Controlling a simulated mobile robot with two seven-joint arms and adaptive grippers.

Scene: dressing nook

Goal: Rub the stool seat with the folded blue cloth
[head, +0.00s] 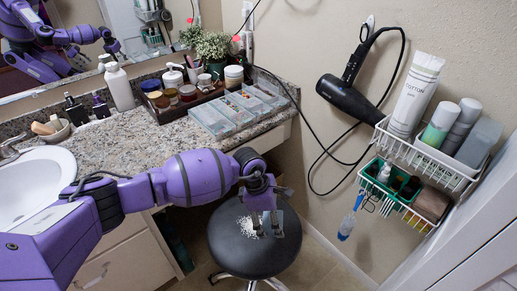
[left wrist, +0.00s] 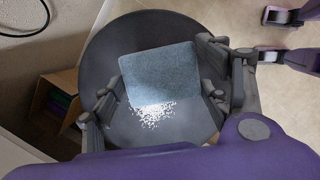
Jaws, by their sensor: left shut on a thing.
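The round black stool seat (head: 240,257) is below the counter's right end; it also shows in the left wrist view (left wrist: 100,50). The folded blue cloth (left wrist: 160,72) is a flat grey-blue square over the seat. My left gripper (head: 266,232) is shut on the cloth, with its fingers at the cloth's two sides in the left wrist view (left wrist: 160,100). I cannot tell whether the cloth touches the seat. White granules (left wrist: 152,115) lie in a patch along the cloth's lower edge. My right gripper (left wrist: 262,36) is open and empty at the upper right of the left wrist view.
The granite counter (head: 130,140) holds a tray of jars (head: 185,105), clear organizer boxes (head: 222,115) and a sink (head: 30,185). A hair dryer (head: 348,97) hangs on the wall, its cord looping down near the stool. A wire rack (head: 425,155) is on the right wall.

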